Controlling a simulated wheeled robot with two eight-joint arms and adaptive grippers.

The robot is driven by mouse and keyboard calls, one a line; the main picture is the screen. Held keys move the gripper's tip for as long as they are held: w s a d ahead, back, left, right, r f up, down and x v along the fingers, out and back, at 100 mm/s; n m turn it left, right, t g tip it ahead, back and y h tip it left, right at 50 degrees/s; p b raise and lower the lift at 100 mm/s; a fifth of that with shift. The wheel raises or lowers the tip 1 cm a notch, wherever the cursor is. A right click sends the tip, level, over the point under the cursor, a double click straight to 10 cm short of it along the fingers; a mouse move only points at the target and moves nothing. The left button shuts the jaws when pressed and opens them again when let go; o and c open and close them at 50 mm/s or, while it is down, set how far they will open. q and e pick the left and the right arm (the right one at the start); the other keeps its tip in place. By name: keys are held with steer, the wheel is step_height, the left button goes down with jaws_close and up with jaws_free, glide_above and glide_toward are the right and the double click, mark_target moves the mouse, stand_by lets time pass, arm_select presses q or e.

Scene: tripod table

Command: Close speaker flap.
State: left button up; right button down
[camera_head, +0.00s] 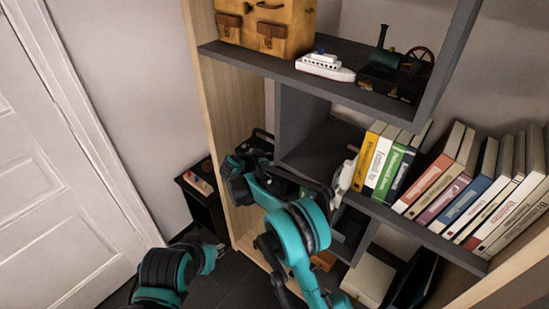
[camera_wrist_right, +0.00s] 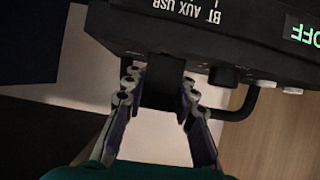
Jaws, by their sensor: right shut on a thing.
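The black speaker (camera_wrist_right: 225,40) fills the top of the right wrist view, with "BT AUX USB" lettering and a green "OFF" display, seen upside down or tilted. A black tab that looks like its flap (camera_wrist_right: 163,84) hangs below its edge. My right gripper (camera_wrist_right: 161,95) has a finger on each side of this tab and is shut on it. In the head view the speaker (camera_head: 262,137) is a dark shape in the shelf, partly hidden by my right gripper (camera_head: 240,165). My left arm is at the lower left; the fingers of my left gripper (camera_head: 212,243) are too unclear to read.
The shelf (camera_head: 340,93) holds a toy ship (camera_head: 325,66), a steam engine model (camera_head: 395,70) and a brown satchel (camera_head: 265,25) above. Several books (camera_head: 440,175) lean at right. A dark stand (camera_head: 205,205) and a white door (camera_head: 55,180) are at left.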

steer(key=c, duration=1.4)
jaws_free()
steer(key=shift+w, duration=0.1)
steer(key=shift+o, duration=0.2)
steer(key=v, duration=1.2)
